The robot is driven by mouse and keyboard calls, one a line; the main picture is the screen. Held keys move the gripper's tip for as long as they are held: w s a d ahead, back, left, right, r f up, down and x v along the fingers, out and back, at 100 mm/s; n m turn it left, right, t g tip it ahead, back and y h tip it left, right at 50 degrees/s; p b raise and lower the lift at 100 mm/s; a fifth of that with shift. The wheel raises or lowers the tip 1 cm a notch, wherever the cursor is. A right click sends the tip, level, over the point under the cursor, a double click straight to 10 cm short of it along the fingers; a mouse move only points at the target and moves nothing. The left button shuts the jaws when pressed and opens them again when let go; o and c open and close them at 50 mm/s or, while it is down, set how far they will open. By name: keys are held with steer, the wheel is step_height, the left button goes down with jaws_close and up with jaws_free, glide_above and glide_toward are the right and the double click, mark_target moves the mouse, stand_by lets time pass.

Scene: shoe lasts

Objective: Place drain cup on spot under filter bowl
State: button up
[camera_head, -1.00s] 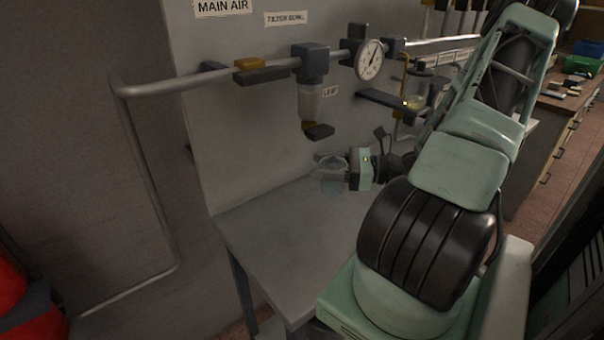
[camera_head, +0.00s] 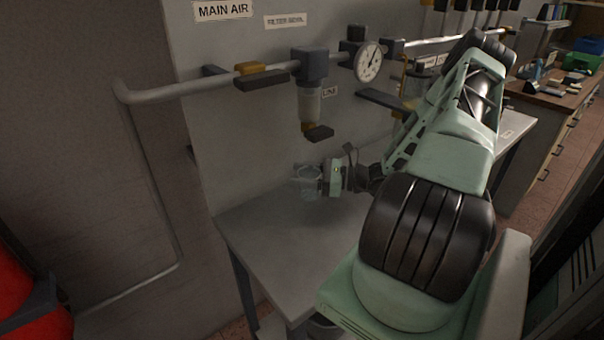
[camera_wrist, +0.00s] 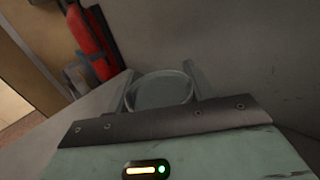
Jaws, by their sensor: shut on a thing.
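The drain cup (camera_head: 308,184) is a clear, see-through cup. My gripper (camera_head: 314,182) is shut on it and holds it upright over the grey bench, below and close to the filter bowl. In the wrist view the round rim of the drain cup (camera_wrist: 160,90) shows between my two fingers (camera_wrist: 160,86). The filter bowl (camera_head: 310,104) is a translucent bowl under a dark housing on the wall pipe, with a dark and yellow drain valve (camera_head: 317,132) at its bottom. I cannot tell whether the cup's base touches the bench, and no marked spot is clear.
The grey bench top (camera_head: 270,245) is bare in front of the cup. The wall panel (camera_head: 240,130) stands close behind. A pressure gauge (camera_head: 368,62) and a dark bracket (camera_head: 385,100) are to the right. A red cylinder (camera_head: 30,295) stands at lower left.

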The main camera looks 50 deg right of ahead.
steer(key=shift+f, duration=0.15)
steer(key=o, duration=0.9)
steer(key=shift+o, duration=0.2)
steer(key=b+v, duration=0.2)
steer(key=v, duration=1)
steer(key=shift+b, duration=0.3)
